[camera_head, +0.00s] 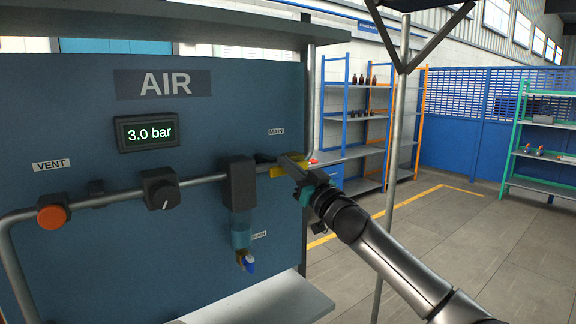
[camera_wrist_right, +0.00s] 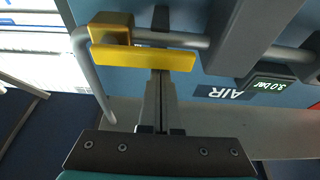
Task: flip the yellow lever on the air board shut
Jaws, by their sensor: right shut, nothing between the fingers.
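The air board (camera_head: 90,115) is a dark blue panel with a grey pipe across it. The yellow lever (camera_head: 275,171) sits on that pipe below the MAIN label, partly hidden by my right gripper. In the wrist view the yellow lever (camera_wrist_right: 143,58) runs roughly along the pipe, beside its yellow valve body (camera_wrist_right: 112,27). My right gripper (camera_head: 288,162) is shut and empty, its fingers at the lever. In the wrist view the fingers of the right gripper (camera_wrist_right: 158,80) reach the lever's bar; whether they touch cannot be told. My left gripper is out of view.
Left along the pipe are a filter unit (camera_head: 239,185) with a blue drain tap (camera_head: 248,264), a black knob (camera_head: 160,189) and an orange vent button (camera_head: 52,216). The display (camera_head: 147,132) reads 3.0 bar. A grey post (camera_head: 397,130) stands right of the board. A pale shelf (camera_head: 265,303) juts out below.

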